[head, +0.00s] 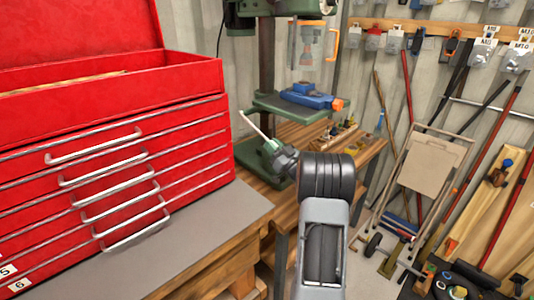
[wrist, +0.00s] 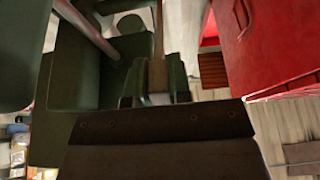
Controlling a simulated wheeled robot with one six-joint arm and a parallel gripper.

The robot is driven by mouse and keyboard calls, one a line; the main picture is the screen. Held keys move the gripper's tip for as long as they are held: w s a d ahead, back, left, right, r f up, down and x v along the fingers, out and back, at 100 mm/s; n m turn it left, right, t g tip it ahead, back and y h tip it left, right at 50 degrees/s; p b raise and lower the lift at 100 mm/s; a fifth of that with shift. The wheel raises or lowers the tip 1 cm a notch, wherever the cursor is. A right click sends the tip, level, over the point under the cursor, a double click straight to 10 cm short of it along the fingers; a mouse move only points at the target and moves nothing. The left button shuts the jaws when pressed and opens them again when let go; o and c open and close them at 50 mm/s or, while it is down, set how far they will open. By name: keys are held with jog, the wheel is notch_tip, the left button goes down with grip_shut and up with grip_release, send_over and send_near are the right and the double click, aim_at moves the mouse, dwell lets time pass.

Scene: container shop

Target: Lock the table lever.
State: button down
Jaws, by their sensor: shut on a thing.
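The drill press stands at the back, with its green work table (head: 285,108) on a column. The table lever (head: 256,127) is a thin pale rod that slants up and left from my gripper, just below the work table's left side. My gripper (head: 272,147) is shut on the lever's lower part. In the wrist view the lever (wrist: 157,50) runs away between the two dark green fingers of my gripper (wrist: 156,98). The lever's joint with the press is hidden, so I cannot tell whether it is locked.
A blue vise (head: 305,95) sits on the work table. A red tool chest (head: 110,150) stands close on the left, on a grey-topped bench (head: 195,240). A wooden bench (head: 345,150) with small items is behind my arm. A folded cart (head: 435,165) and poles stand at right.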

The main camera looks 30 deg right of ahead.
jog(key=shift+a+f, duration=0.1)
jog(key=shift+f, duration=0.05)
jog(key=c, duration=1.2)
grip_release()
jog(key=shift+w, duration=0.1)
jog(key=shift+o, duration=0.8)
jog(key=b+v, duration=0.2)
jog(key=v, duration=1.2)
